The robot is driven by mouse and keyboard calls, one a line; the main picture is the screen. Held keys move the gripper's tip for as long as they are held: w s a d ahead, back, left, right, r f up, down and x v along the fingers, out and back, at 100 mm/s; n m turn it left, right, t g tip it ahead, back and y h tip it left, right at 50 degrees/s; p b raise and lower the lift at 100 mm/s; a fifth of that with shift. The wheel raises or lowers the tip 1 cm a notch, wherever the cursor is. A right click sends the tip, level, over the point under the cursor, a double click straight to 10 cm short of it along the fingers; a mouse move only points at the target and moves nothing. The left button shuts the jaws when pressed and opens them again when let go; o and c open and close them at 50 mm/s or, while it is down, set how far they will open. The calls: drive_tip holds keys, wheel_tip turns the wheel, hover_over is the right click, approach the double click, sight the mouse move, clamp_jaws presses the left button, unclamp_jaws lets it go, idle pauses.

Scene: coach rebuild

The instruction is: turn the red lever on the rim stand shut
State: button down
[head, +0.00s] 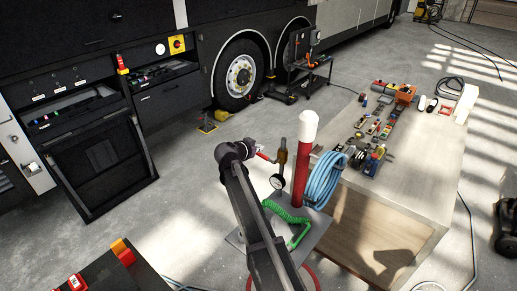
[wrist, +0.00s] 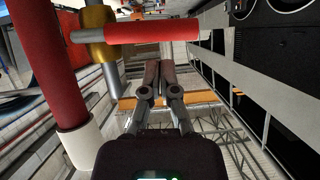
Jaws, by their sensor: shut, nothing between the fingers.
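The rim stand has a red post with a white cap (head: 304,150) and a brass valve (head: 282,157) beside it. The red lever (head: 264,156) sticks out sideways to the left from the valve. In the wrist view the lever (wrist: 152,33) lies level across the top, crosswise to the grey pipe below the brass body (wrist: 97,25). My gripper (wrist: 159,70) is shut and empty, its fingertips just below the lever's middle in that picture. I cannot tell whether they touch it. In the head view my gripper (head: 259,150) is small, close to the lever, fingertips unclear.
A workbench (head: 420,165) with tools and parts is at the right. The coach (head: 110,75) stands behind. Open floor lies left of the stand.

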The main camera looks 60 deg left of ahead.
drive_tip(key=shift+s+f+b, duration=0.15)
drive_tip(key=shift+f+b, duration=0.15)
drive_tip(key=shift+f, duration=0.15)
drive_tip(key=shift+s+a+f+b, duration=0.1)
drive_tip(key=shift+f+b, duration=0.7)
drive_tip(key=shift+r, duration=0.1)
drive_tip(key=shift+r, duration=0.1)
drive_tip(key=r+p, duration=0.2)
drive_tip(key=w+r+p, duration=0.1)
drive_tip(key=r+p, duration=0.1)
drive_tip(key=shift+a+r+p, duration=0.1)
drive_tip(key=shift+p, duration=0.2)
drive_tip(key=p+v, duration=0.4)
drive_tip(key=v, duration=0.6)
drive_tip(key=shift+a, duration=0.2)
